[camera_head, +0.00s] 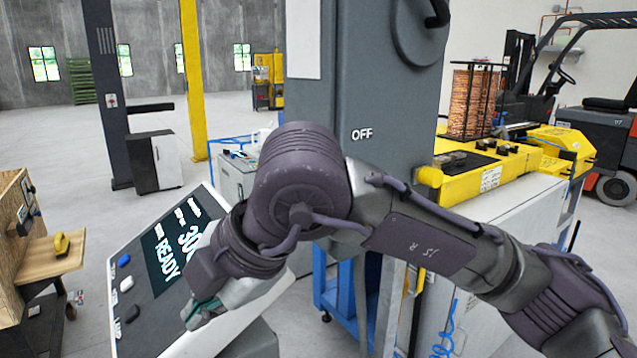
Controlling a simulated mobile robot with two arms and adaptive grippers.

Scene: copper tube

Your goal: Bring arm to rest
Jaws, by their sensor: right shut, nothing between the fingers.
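My right arm reaches in from the lower right and bends across the middle of the head view. Its gripper (203,312) is at the lower left end of the arm, shut and with nothing in it. It hangs over the right part of a tilted control panel (135,335), whose screen (172,252) reads "READY". The wrist and gripper hide part of the screen and the panel's right side. Whether the fingertips touch the panel cannot be told. My left gripper is not in view.
A grey cabinet marked "OFF" (372,90) stands close behind the arm. A yellow machine (490,165) with a copper coil (472,103) is at right. The floor (90,170) between is partly clear.

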